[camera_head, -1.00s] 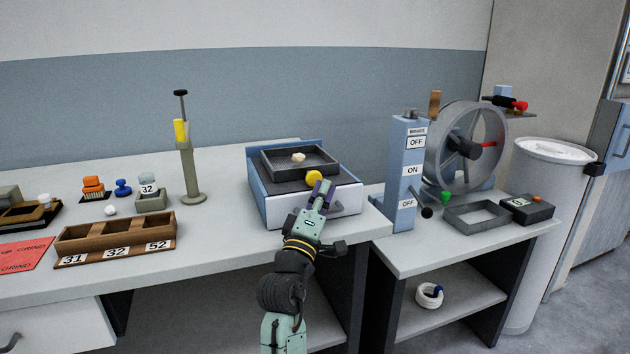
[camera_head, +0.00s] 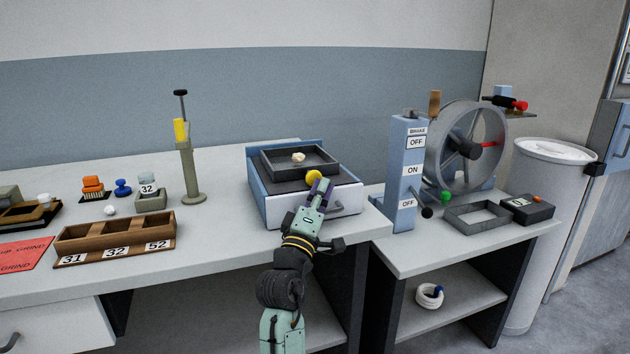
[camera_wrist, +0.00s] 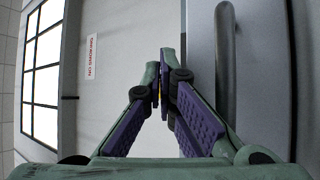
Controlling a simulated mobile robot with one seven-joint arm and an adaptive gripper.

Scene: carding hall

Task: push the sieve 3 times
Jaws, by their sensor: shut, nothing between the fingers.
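The sieve (camera_head: 270,163) is a dark rectangular tray with a pale lump (camera_head: 298,157) inside. It sits on top of a blue and white box (camera_head: 285,209) on the table. A yellow round knob (camera_head: 313,175) is at the sieve's front side. My gripper (camera_head: 321,186) is shut and empty, its purple fingers right at the knob; I cannot tell whether they touch it. In the wrist view the fingertips (camera_wrist: 164,88) are together, and only a sliver of yellow shows behind them.
A grey bar handle (camera_wrist: 225,65) on the box front is close beside the fingers in the wrist view. A blue switch post (camera_head: 404,185) and a wheel (camera_head: 466,146) stand to the right. A wooden compartment tray (camera_head: 116,230) lies left.

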